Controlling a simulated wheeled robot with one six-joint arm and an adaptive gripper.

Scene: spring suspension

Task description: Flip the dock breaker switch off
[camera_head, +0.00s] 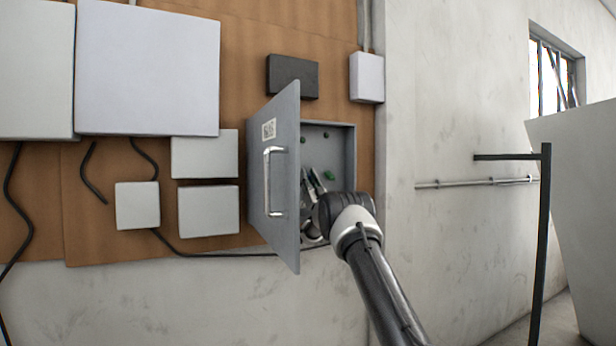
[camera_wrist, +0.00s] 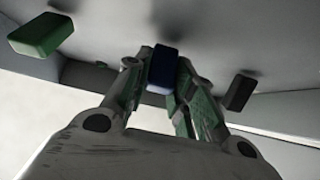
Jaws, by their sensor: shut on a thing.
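A grey metal breaker box (camera_head: 343,148) is on the wall with its door (camera_head: 284,215) swung open to the left. My gripper (camera_head: 314,181) reaches into the box from the lower right. In the wrist view, my gripper (camera_wrist: 161,78) is shut on a small dark blue switch block (camera_wrist: 163,66), with one finger on each side. A green block (camera_wrist: 41,35) sits to its left and a black block (camera_wrist: 239,92) to its right. No labels are readable, so I cannot tell which is the dock breaker.
The open door has a long handle (camera_head: 269,182) and stands close to the left of my gripper. White boxes (camera_head: 205,155) and cables are on the brown board to the left. A dark post (camera_head: 542,235) stands at the right. The wall between is mostly bare.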

